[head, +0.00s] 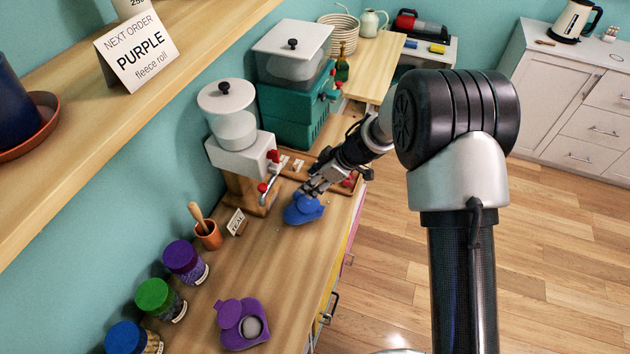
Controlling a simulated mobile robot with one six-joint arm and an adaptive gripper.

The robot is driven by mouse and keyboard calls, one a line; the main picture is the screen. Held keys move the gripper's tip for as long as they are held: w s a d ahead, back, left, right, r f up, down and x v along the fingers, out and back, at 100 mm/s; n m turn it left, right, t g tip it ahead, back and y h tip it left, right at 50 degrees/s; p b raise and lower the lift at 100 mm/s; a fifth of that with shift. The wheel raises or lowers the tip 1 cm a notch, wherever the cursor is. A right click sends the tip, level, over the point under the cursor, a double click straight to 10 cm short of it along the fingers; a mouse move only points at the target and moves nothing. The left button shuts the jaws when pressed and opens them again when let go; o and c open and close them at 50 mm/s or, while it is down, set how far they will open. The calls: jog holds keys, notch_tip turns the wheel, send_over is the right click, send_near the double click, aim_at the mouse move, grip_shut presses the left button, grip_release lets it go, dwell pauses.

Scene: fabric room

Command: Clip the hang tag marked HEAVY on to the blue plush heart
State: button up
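A blue object (303,210), possibly the blue plush heart, lies on the wooden counter (285,265) in the head view. Its shape is too small and too covered to confirm as a heart. My gripper (312,190) reaches down from the upper right to its top edge. The fingers overlap the blue object, and I cannot tell whether they touch or grip it. I can read no tag marked HEAVY. Small pale pieces (291,164) lie on a brown tray behind my gripper, too small to identify.
A purple lidded object (241,322) lies at the front of the counter. Jars with purple (184,262), green (158,298) and blue (126,338) lids line the wall. A small card (236,222) stands beside a terracotta pot (207,234). White (238,140) and teal (292,95) dispensers stand behind.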

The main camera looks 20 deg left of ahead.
aim_at(315, 200)
jog(key=shift+f+b, duration=2.3)
jog(key=shift+b, duration=0.85)
jog(key=shift+p, duration=1.75)
jog(key=shift+f+p, duration=0.3)
jog(key=shift+f, duration=0.3)
dwell(0.3)
jog(key=o, duration=0.8)
jog(key=shift+c, duration=0.2)
jog(key=v, duration=1.2)
jog(key=shift+r, duration=0.2)
